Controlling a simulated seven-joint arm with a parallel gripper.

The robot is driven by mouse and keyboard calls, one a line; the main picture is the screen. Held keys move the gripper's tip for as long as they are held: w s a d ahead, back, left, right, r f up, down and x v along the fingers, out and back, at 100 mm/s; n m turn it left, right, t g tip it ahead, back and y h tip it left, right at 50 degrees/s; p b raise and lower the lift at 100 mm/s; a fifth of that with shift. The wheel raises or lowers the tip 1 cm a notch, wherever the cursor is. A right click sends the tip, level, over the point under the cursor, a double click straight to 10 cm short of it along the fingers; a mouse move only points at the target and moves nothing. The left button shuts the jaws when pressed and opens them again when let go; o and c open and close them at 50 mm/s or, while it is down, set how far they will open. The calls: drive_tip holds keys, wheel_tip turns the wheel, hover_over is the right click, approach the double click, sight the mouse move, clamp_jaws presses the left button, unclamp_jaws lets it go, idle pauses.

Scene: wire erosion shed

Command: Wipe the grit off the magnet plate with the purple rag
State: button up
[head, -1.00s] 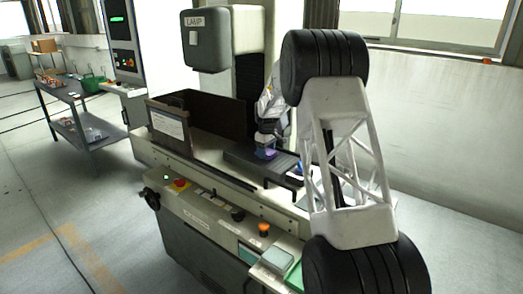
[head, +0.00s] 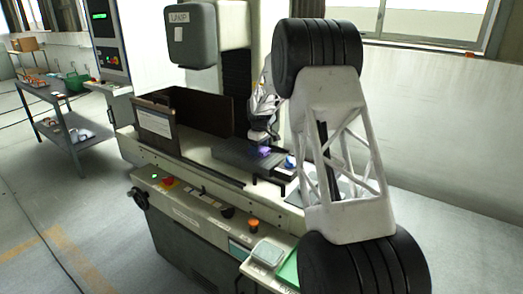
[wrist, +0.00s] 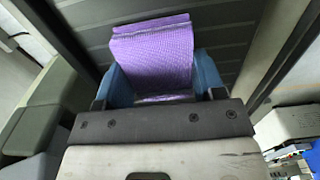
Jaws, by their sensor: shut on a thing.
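The purple rag (wrist: 152,55) is a folded, textured cloth held between the blue fingers of my gripper (wrist: 160,82) in the wrist view. In the head view the rag (head: 264,151) is a small purple patch below my gripper (head: 263,142). The magnet plate (head: 232,153) is a dark grey slab on the machine bed. In the wrist view the plate (wrist: 88,38) shows as a dark, lined surface behind the rag. The rag is at the plate's surface, but I cannot tell whether it touches. I cannot make out any grit; the rag and gripper cover part of the plate.
A dark brown guard (head: 200,115) stands left of and behind the plate. A small blue-and-white thing (head: 290,162) is near the plate's right end. The control panel with an orange knob (head: 253,223) runs along the front.

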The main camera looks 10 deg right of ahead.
sight(237, 146)
drive_tip(key=shift+w+a, duration=4.45)
drive_tip(key=shift+a, duration=0.05)
wheel_tip(237, 146, up, 8)
